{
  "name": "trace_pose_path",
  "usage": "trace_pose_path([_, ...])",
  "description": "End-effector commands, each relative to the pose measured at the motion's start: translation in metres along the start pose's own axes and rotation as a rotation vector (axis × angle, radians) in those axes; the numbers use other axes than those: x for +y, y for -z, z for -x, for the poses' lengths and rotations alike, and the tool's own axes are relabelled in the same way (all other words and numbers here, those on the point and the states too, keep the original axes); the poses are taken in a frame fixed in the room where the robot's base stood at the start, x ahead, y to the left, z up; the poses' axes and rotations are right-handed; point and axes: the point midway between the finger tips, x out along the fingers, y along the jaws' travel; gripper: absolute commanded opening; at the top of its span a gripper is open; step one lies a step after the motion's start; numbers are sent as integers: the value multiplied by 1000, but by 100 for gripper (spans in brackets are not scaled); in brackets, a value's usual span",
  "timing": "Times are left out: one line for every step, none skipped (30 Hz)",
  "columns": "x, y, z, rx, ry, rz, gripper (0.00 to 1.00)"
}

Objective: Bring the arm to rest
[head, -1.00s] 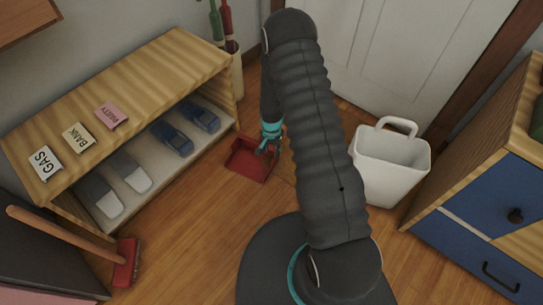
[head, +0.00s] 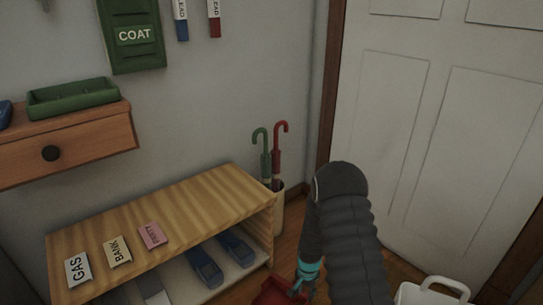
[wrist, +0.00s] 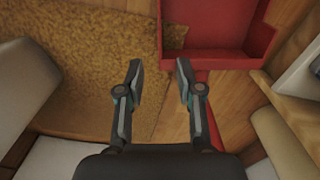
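My gripper (wrist: 156,80) is open in the wrist view, with its two fingers apart and nothing between them. It hangs above the floor beside a red dustpan (wrist: 214,58), which lies just beyond the right fingertip. In the head view my gripper (head: 306,284) shows small near the bottom edge, next to the dustpan (head: 272,292), which is cut off by the frame. My dark arm reaches up and over, then down toward the floor.
A wooden shoe bench (head: 185,205) with labelled cards stands left of my arm. Umbrellas (head: 272,150) stand in a holder behind it. A white bin (head: 425,294) is to the right, before the door (head: 430,130). A tan mat (wrist: 90,85) lies under my gripper.

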Motion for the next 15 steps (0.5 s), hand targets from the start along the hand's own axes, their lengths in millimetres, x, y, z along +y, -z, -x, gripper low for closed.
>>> trace_pose_path([1, -1, 0, -6, -5, 20, 36])
trace_pose_path([2, -3, 0, -13, -11, 38, 36])
trace_pose_path([5, -6, 0, -29, -22, 67, 36])
trace_pose_path([9, -11, 0, -46, -34, 93, 36])
trace_pose_path([15, -19, -1, -71, -51, 122, 36])
trace_pose_path([24, -30, -2, -105, -73, 156, 36])
trace_pose_path([31, -38, -3, -130, -88, 180, 36])
trace_pose_path([37, -45, 1, -154, -101, 208, 36])
trace_pose_path([43, -53, 12, -178, -112, 244, 36])
trace_pose_path([46, -56, 19, -186, -115, 264, 36])
trace_pose_path([48, -58, 26, -195, -119, 279, 36])
trace_pose_path([50, -61, 35, -202, -120, 300, 36])
trace_pose_path([52, -63, 42, -209, -122, 314, 36])
trace_pose_path([53, -65, 49, -212, -122, 328, 36])
trace_pose_path([55, -67, 60, -216, -122, 345, 36])
